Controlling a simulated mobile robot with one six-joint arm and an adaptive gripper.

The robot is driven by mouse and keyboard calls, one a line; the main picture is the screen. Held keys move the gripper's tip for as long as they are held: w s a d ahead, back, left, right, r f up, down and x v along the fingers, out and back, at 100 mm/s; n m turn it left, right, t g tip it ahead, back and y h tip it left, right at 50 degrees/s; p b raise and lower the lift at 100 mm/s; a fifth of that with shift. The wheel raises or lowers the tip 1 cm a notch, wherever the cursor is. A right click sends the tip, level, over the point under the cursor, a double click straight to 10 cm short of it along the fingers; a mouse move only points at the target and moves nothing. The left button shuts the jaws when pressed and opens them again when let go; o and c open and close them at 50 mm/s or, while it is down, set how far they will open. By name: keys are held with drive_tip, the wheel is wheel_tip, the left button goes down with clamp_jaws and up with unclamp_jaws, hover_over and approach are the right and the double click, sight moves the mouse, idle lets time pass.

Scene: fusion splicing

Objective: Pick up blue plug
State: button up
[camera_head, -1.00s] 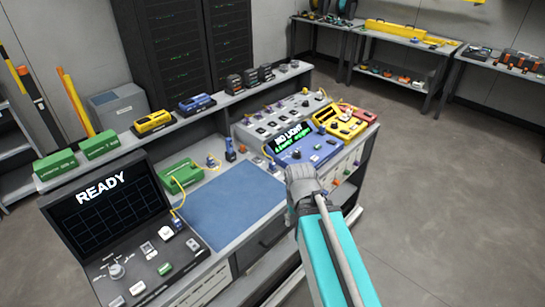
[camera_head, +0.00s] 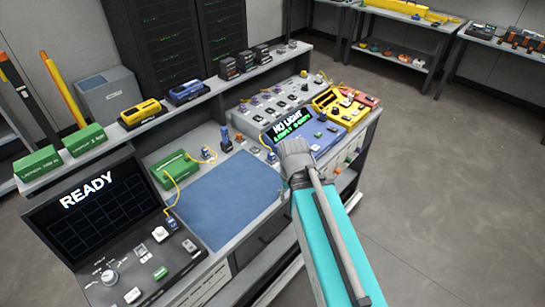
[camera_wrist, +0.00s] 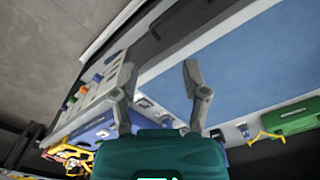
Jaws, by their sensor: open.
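A small blue plug (camera_head: 208,154) on a yellow cable sits on the bench beside the green box (camera_head: 176,170). Another blue plug (camera_head: 172,223) on the same yellow cable is at the console with the READY screen. I cannot tell which one the task means. In the wrist view, a blue plug (camera_wrist: 244,131) shows near the green box (camera_wrist: 295,117), right of my gripper. My gripper (camera_wrist: 158,70) is open and empty, its fingers spread over the bench edge. In the head view, my arm hides the fingers.
A blue mat (camera_head: 232,198) covers the bench middle. A blue NO LIGHT meter (camera_head: 310,140) and a yellow device (camera_head: 342,105) stand at its right end. A raised shelf (camera_head: 200,103) with boxes runs behind. Open floor (camera_head: 450,200) lies to the right.

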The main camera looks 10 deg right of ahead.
drive_tip(key=shift+o, duration=1)
drive_tip(key=shift+w, duration=0.15)
wheel_tip(320, 180, up, 4)
drive_tip(key=m+p, duration=0.4)
drive_tip(key=m, duration=0.7)
hover_over(271, 153)
drive_tip(key=shift+f, duration=0.1)
drive_tip(key=shift+w+f, duration=0.1)
wheel_tip(271, 153, down, 8)
drive_tip(key=b, duration=0.8)
drive_tip(key=shift+f+b, duration=0.25)
drive_tip(key=shift+b, duration=0.15)
drive_tip(key=shift+f, duration=0.1)
wheel_tip(271, 153, down, 5)
drive_tip(key=b, duration=0.5)
